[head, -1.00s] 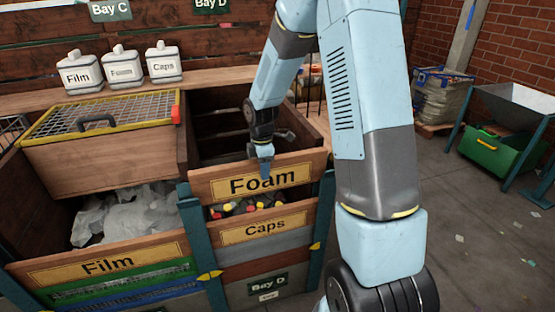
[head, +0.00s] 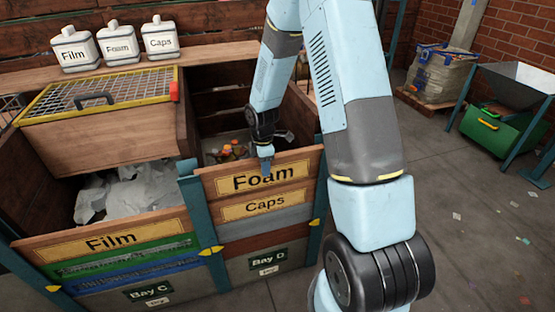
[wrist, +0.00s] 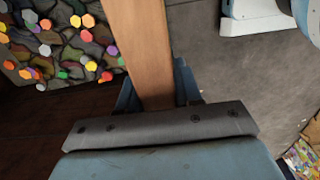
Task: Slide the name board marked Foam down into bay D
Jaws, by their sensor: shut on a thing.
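The Foam board (head: 290,171) is wooden with a yellow label and stands upright at the front of bay D, between two teal posts (head: 193,215). Its lower edge appears to rest on the Caps board (head: 297,203), with no gap visible between them. My gripper (head: 266,163) is shut on the Foam board's top edge near its middle. In the wrist view the board's top edge (wrist: 140,35) runs between the blue fingers of my gripper (wrist: 157,88). The Bay D sign (head: 268,258) is on the front below.
Colourful caps (head: 232,150) lie inside bay D behind the boards. To the left, bay C holds white film (head: 125,195) behind the Film board (head: 70,246), under a mesh lid (head: 50,110). Several labelled canisters (head: 118,44) stand on the shelf.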

